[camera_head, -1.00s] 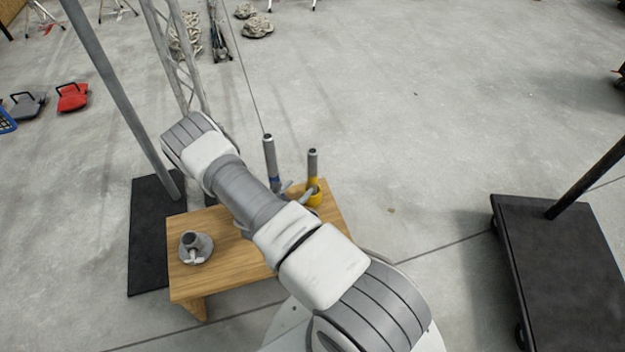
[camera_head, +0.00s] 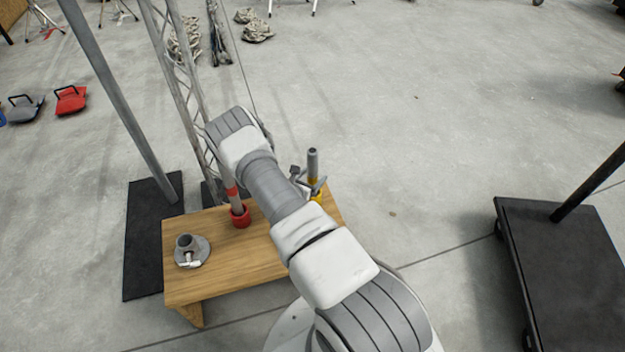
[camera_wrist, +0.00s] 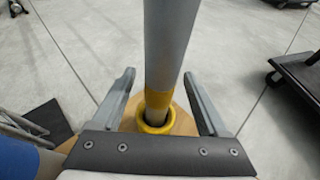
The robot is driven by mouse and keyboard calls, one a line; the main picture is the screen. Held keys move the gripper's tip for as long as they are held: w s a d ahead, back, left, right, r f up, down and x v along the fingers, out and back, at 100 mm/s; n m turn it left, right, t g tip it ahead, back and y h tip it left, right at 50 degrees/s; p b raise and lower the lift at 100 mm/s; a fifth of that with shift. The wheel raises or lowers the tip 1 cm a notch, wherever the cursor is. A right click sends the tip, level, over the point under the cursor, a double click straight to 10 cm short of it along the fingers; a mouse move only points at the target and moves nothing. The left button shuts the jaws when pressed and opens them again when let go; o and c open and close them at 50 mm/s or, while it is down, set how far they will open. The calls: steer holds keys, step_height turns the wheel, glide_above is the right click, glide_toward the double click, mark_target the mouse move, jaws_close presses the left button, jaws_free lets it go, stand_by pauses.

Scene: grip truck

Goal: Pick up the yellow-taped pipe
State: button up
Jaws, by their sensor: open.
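The yellow-taped pipe (camera_head: 313,160) stands upright on the wooden table in a yellow holder (camera_wrist: 152,122). In the wrist view the pipe (camera_wrist: 168,45) rises through the middle of the picture, with its yellow tape band low on it. My gripper (camera_wrist: 158,82) is open, with one finger on each side of the pipe. I see no clear contact between finger and pipe. In the head view my gripper (camera_head: 308,182) is at the pipe, partly hidden by my arm.
A red-taped pipe (camera_head: 236,202) stands in a red holder on the wooden table (camera_head: 205,285). A grey fitting (camera_head: 192,250) sits at the table's left. A blue-banded pipe (camera_wrist: 15,160) is at the wrist view's lower left. A black cart (camera_head: 565,265) stands at the right.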

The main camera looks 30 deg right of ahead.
jaws_close()
stand_by(0.4)
